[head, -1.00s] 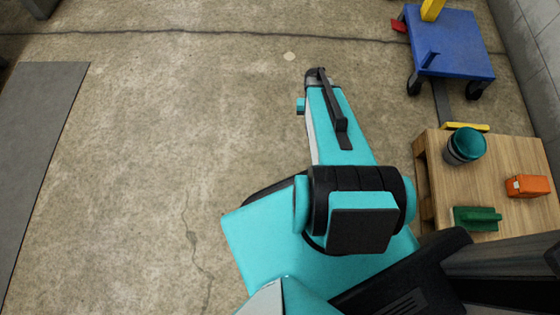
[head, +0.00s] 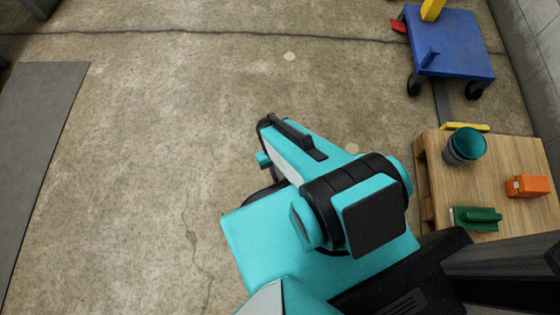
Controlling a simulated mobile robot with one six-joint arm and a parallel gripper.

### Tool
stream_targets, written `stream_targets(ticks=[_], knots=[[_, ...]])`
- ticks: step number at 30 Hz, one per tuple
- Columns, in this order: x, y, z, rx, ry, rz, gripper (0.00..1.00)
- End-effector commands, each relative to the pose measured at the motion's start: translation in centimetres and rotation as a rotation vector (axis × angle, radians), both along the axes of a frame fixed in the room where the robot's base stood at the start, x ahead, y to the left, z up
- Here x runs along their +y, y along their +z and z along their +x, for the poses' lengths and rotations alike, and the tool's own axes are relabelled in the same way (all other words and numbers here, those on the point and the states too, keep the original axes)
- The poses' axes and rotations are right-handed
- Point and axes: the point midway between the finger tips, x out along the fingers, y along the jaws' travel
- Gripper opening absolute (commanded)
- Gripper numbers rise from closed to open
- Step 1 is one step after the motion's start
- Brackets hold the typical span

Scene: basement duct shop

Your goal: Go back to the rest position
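My arm is folded over my teal base in the head view, with its forearm pointing up and to the left over bare floor. The end of the arm is near the middle of the picture, and my gripper's fingers are hidden beneath or behind it. I cannot see whether the gripper holds anything.
A wooden table (head: 440,166) at the right bears a teal-topped grey container (head: 465,146), a green block (head: 477,218) and an orange block (head: 527,186). A blue wheeled cart (head: 455,45) stands at the upper right. A grey mat (head: 40,130) lies left. The concrete floor between is clear.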

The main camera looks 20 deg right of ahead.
Motion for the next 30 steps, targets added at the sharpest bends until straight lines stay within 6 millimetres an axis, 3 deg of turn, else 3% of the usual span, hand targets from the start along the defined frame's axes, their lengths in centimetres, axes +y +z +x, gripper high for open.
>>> stream_targets(ticks=[8, 14, 30], knots=[[0.0, 0.1, 0.1, -0.001, -0.001, 0.000, 0.20], [0.0, 1.2, 0.1, -0.001, -0.002, 0.000, 0.20], [-0.1, 9.4, 0.0, 0.003, -0.002, -0.001, 0.20]])
